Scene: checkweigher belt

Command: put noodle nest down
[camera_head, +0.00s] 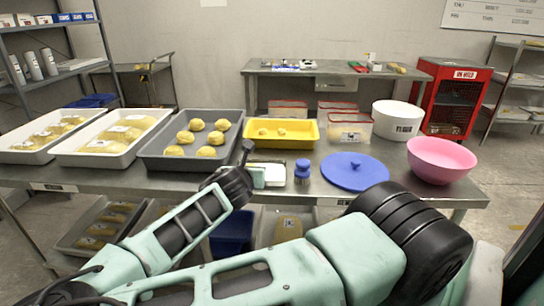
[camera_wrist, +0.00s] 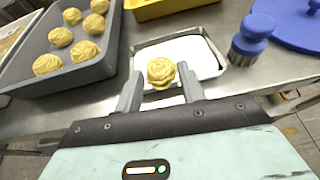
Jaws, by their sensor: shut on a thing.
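My gripper (camera_wrist: 159,92) is shut on a yellow noodle nest (camera_wrist: 161,72), which sits between the fingertips in the wrist view. The nest is over the near part of a small metal tray with a white inside (camera_wrist: 205,58); I cannot tell whether it touches the tray. In the head view my gripper (camera_head: 252,168) is at the left side of this small tray (camera_head: 276,180), and the nest is hidden. A grey tray (camera_head: 160,158) to the left holds several more nests. A yellow tray (camera_head: 281,143) behind holds a few pieces.
A blue-handled tool (camera_head: 303,172) stands close right of the small tray. Farther right are a blue lid (camera_head: 354,170), a white tub (camera_head: 397,120) and a pink bowl (camera_head: 441,160). Two white trays (camera_head: 113,138) of yellow food are far left. The steel table's front edge is close.

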